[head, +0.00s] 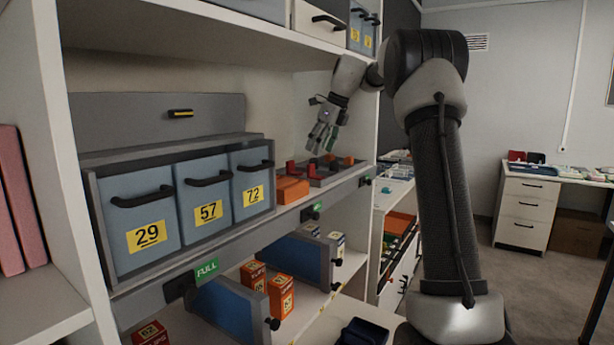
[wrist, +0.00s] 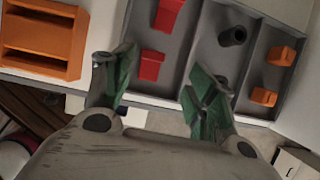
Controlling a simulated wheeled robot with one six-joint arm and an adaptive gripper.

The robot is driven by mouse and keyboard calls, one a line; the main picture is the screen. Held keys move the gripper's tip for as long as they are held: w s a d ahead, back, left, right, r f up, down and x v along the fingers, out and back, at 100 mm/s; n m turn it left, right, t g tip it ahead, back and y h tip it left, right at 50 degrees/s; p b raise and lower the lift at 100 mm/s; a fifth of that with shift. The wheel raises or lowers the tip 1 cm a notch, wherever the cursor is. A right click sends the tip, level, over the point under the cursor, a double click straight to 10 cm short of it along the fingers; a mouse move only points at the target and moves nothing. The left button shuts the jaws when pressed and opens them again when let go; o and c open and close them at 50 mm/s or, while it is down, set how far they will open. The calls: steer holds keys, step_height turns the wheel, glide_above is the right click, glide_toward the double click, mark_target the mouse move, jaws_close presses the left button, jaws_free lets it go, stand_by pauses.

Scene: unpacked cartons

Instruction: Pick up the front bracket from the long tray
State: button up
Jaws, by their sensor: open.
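The long grey tray (wrist: 207,38) lies under my gripper in the wrist view, split into compartments. It also shows on the shelf in the head view (head: 322,183). Two red brackets lie in its left compartment: the front bracket (wrist: 152,65), nearer the shelf edge, and a rear bracket (wrist: 168,15). My gripper (wrist: 160,72) is open and empty, its green-padded fingers either side of the front bracket in the picture. Whether they are down at its height I cannot tell. In the head view my gripper (head: 322,142) hangs above the tray.
The tray also holds a black cylinder (wrist: 232,36) and two orange pieces (wrist: 263,96). An orange open box (wrist: 40,38) stands left of the tray. Blue bins (head: 205,195) are further left. The upper shelf (head: 215,28) is overhead, and a side panel is at right.

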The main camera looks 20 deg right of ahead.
mark_target(312, 164)
steer(key=shift+n, duration=0.4)
steer(key=x, duration=0.7)
steer(key=shift+s+a+f, duration=0.25)
steer(key=shift+a+f, duration=0.2)
steer(key=shift+a, duration=0.05)
steer(key=c, duration=0.9)
